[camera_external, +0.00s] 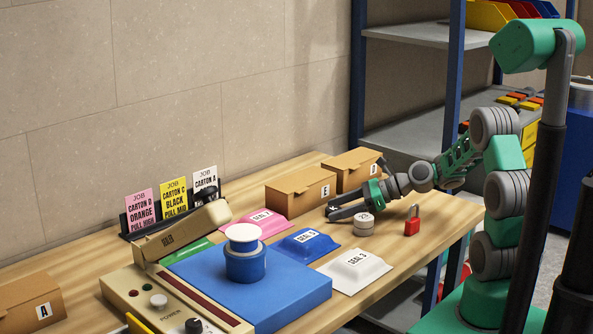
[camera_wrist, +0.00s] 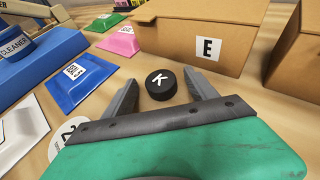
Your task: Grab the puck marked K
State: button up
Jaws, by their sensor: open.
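The puck marked K (camera_wrist: 160,84) is a small black disc with a white letter, lying on the wooden table in the wrist view. My gripper (camera_wrist: 161,77) is open, with one finger to each side of the puck. A gap shows between the puck and each finger, and whether the fingers are down at its height is hard to tell. In the external view my gripper (camera_external: 338,211) is low over the table, in front of carton E; the puck is largely hidden there.
Carton E (camera_wrist: 185,35) stands just beyond the puck, with another carton (camera_wrist: 297,65) to the right. A pale weight (camera_external: 364,224) and a red padlock (camera_external: 412,224) stand near my gripper.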

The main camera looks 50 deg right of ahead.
jog(key=c, duration=1.5)
jog(key=shift+o, duration=0.2)
jog(key=shift+r, duration=0.15)
